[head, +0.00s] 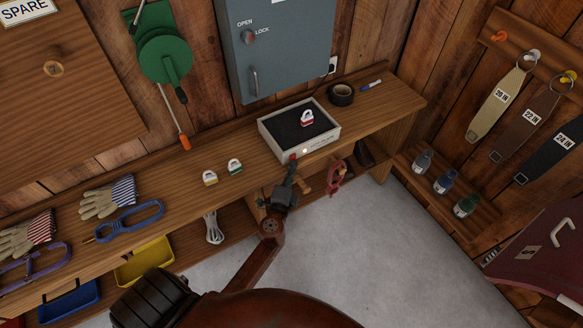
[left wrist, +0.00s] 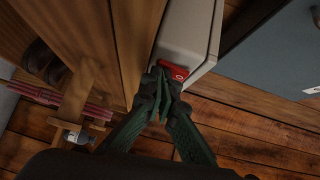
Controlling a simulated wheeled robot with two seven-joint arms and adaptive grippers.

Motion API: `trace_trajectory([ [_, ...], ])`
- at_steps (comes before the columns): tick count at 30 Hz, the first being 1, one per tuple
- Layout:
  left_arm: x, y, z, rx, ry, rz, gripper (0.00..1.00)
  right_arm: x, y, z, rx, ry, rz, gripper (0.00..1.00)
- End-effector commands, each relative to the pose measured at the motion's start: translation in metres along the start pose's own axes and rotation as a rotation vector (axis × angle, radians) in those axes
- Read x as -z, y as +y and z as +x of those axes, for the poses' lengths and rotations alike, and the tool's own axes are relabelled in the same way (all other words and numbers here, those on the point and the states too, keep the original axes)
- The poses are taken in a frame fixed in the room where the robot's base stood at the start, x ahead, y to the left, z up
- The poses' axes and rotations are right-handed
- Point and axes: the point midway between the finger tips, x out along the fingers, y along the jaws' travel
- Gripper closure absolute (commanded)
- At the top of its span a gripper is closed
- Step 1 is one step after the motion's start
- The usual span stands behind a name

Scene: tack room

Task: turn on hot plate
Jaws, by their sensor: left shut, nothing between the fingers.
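The hot plate (head: 328,142) is a pale box with a black top, standing on the wooden bench near its right part. A small red and white block, like a padlock, (head: 307,119) sits on its top. A red switch (head: 293,157) is on the front face, with a small bright dot beside it. My left gripper (head: 291,168) is shut and empty, its tips at the switch. In the left wrist view the tips (left wrist: 161,83) overlap the edge of the red switch (left wrist: 176,71) on the hot plate's body (left wrist: 187,30); contact cannot be told. My right gripper is not in view.
Two small padlock-like blocks (head: 235,167) lie left of the hot plate. A tape roll (head: 341,94) and blue marker (head: 372,85) lie behind right. A grey cabinet (head: 285,50) hangs above. A wooden peg (head: 305,181) and red clamp-like item (head: 335,178) are below the bench edge.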

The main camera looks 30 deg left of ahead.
Motion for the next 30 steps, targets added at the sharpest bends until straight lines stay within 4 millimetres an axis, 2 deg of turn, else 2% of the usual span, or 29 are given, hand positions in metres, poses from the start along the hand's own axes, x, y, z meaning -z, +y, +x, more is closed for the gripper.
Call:
trace_trajectory([
  [2, 0.001, 0.000, -0.001, 0.001, -0.002, -0.001, 1.00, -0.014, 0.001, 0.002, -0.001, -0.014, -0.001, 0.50],
  [6, 0.024, 0.011, -0.015, -0.004, 0.004, -0.003, 1.00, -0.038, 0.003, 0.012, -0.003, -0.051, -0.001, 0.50],
  [8, 0.035, 0.016, -0.023, -0.006, 0.006, -0.002, 1.00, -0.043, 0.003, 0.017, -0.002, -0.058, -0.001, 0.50],
  [11, 0.032, 0.017, -0.048, -0.007, 0.004, 0.003, 1.00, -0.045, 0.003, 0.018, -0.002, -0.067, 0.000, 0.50],
  [13, 0.031, 0.020, -0.064, -0.007, 0.003, 0.004, 1.00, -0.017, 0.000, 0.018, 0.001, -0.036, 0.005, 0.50],
  [15, 0.030, 0.021, -0.079, -0.007, 0.003, 0.003, 1.00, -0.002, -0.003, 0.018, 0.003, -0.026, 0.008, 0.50],
  [22, 0.030, 0.024, -0.113, -0.004, 0.003, 0.004, 1.00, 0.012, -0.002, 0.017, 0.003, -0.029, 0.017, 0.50],
  [30, 0.031, 0.023, -0.122, -0.002, 0.004, 0.001, 1.00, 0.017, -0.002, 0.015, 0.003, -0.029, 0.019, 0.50],
])
